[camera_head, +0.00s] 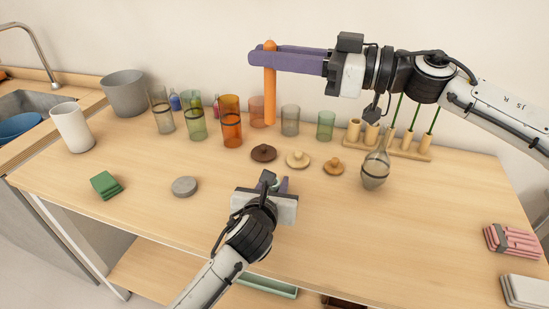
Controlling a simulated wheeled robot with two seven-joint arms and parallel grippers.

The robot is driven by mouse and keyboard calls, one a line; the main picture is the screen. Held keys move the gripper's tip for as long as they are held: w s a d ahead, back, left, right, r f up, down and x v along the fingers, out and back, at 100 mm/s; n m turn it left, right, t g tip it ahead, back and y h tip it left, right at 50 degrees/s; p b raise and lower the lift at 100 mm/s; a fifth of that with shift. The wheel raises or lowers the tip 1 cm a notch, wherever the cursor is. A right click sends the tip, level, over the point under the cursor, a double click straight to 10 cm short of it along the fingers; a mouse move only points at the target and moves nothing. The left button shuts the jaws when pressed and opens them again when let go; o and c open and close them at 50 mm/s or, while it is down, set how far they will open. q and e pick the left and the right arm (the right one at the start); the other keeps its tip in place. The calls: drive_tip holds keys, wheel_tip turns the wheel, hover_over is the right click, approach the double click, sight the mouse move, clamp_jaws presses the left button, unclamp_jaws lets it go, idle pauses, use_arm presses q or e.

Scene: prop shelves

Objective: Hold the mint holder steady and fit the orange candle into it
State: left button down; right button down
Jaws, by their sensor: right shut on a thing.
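The orange candle (270,95) is long and thin and hangs upright above the table. My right gripper (258,57), with purple fingers reaching in from the right, is shut on it near its top. My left gripper (272,183) is low over the middle front of the table, its purple fingers pointing away from the view. Its own body hides most of its fingers and whatever is between them. I cannot clearly make out a mint holder; it may be hidden behind the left gripper.
Coloured glasses (231,122) stand behind the candle, including a green one (326,125). Round lids (298,159) lie before them. A glass vase (375,172) and a wooden rack (410,150) are at right, a grey puck (185,186) at left.

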wheel_tip(320, 180, down, 14)
idle(0.7)
drive_tip(key=shift+d+f, duration=0.1)
drive_tip(key=shift+f, duration=1.45)
idle(1.8)
drive_tip(key=shift+f, duration=0.3)
drive_tip(key=c, duration=1.6)
unclamp_jaws()
drive_tip(key=shift+s+d+f, duration=0.1)
drive_tip(key=v, duration=1.1)
drive_tip(key=shift+s+d, duration=0.15)
drive_tip(key=shift+d, duration=0.2)
